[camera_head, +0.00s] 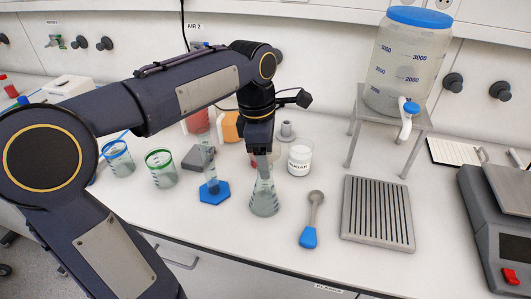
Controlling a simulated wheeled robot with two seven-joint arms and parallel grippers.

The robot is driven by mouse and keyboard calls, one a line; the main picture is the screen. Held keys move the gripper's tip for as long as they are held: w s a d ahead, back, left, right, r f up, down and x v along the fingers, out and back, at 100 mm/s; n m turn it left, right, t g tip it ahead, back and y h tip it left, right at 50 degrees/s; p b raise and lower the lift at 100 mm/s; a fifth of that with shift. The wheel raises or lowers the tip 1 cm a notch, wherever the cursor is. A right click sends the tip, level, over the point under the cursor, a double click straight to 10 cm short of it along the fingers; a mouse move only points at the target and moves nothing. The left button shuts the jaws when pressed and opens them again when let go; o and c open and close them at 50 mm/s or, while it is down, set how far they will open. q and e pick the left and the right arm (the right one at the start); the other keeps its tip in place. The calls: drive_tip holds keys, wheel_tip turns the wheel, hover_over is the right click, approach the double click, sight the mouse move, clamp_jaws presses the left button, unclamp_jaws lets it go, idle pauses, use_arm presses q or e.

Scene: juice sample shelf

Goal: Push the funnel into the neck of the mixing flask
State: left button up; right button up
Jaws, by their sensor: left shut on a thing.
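The mixing flask (264,201) is a clear conical flask with greyish contents, upright on the white bench near the middle. My left gripper (262,153) points straight down over its neck and is shut on the funnel. The funnel is small and mostly hidden by the fingers. I cannot tell how deep it sits in the neck or whether it touches the rim. My right gripper is not in view.
A cylinder on a blue hexagonal base (214,192) stands close left of the flask. A white labelled jar (300,158) stands behind right. A blue-handled spoon (310,228) and grooved grey tray (378,212) lie right. Beakers (161,169) stand left. A large container (405,65) stands behind.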

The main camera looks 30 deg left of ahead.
use_arm(q)
drive_tip(key=shift+f, duration=0.25)
drive_tip(key=o, duration=1)
drive_tip(key=shift+o, duration=0.2)
